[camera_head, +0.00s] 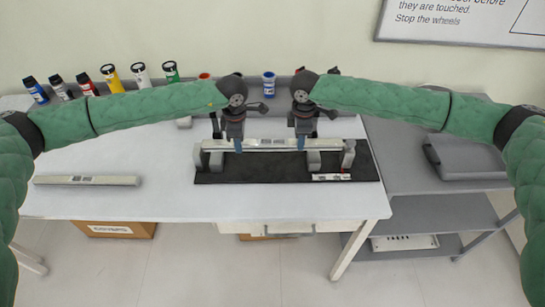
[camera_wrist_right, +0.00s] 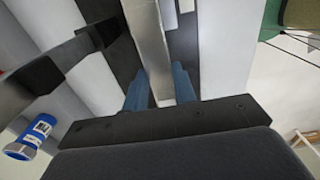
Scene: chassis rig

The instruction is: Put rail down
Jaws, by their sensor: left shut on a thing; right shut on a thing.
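A long light-grey rail (camera_head: 270,144) with a printed label lies level over the black mat (camera_head: 262,173) of the rig. My left gripper (camera_head: 238,145) is shut on its left part. My right gripper (camera_head: 301,145) is shut on its right part. In the right wrist view, the rail (camera_wrist_right: 153,50) runs between the blue fingertips of my right gripper (camera_wrist_right: 160,88). Two grey supports, left (camera_head: 214,160) and right (camera_head: 314,161), stand under or close to the rail. I cannot tell whether the rail touches them.
A second pale rail (camera_head: 86,181) lies on the white table (camera_head: 130,205) at left. A grey upright post (camera_head: 348,155) stands at the mat's right end, near a small labelled strip (camera_head: 332,177). Several bottles line the back. A grey case (camera_head: 465,158) rests on the side cart.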

